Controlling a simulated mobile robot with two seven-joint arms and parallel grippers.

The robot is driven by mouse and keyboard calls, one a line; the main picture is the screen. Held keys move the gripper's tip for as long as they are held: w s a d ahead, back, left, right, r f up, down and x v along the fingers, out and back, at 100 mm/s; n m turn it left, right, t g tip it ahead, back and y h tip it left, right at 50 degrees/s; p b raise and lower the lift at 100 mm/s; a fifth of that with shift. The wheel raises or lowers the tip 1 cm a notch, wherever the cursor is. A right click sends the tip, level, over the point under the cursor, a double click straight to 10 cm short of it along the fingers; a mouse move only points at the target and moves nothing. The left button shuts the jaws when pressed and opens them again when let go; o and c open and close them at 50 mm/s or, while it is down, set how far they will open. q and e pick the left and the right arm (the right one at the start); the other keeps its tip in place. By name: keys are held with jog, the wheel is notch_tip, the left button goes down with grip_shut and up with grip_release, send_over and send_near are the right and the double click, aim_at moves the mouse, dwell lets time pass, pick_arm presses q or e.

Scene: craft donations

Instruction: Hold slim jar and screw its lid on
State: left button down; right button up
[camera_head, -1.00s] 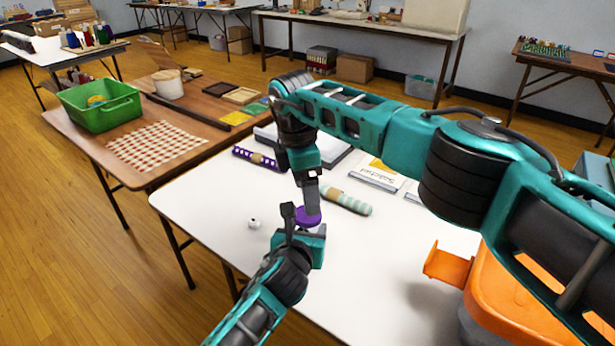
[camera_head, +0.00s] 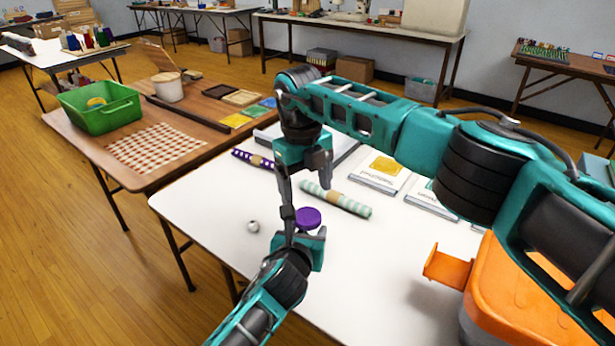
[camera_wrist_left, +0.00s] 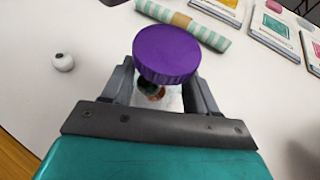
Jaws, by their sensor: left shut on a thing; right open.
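The purple lid (camera_head: 308,217) sits on top of the slim jar. In the left wrist view the lid (camera_wrist_left: 167,53) looks nearly level, and part of the clear jar (camera_wrist_left: 160,97) shows below it with something dark and brownish inside. I cannot tell how tightly the lid is threaded. My left gripper (camera_head: 302,243) is shut around the jar, one finger on each side in the left wrist view (camera_wrist_left: 162,98). My right gripper (camera_head: 305,188) is open and empty above and behind the lid, its fingers apart.
A small white ball-like object (camera_head: 253,227) lies left of the jar on the white table (camera_head: 205,213). A striped mint roll (camera_head: 336,199), a purple roll (camera_head: 252,157) and flat packets (camera_head: 383,172) lie behind. An orange-lidded bin (camera_head: 492,285) stands at right.

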aim_at(308, 215)
jog(key=n, duration=0.3)
jog(key=shift+r+n, duration=0.1)
jog(key=shift+n, duration=0.3)
jog(key=n, duration=0.3)
jog(key=shift+r+n, duration=0.15)
jog(key=shift+n, duration=0.25)
jog(key=n, duration=0.5)
jog(key=shift+d+r, duration=0.1)
jog(key=shift+r, duration=0.05)
jog(key=n, duration=0.4)
jog(key=shift+r+y, duration=0.15)
jog(key=shift+y, duration=0.15)
jog(key=n, duration=0.3)
jog(key=shift+r+n, duration=0.1)
jog(key=shift+n, duration=0.2)
jog(key=n, duration=0.6)
jog(key=shift+r, duration=0.25)
jog(key=shift+f, duration=4.05)
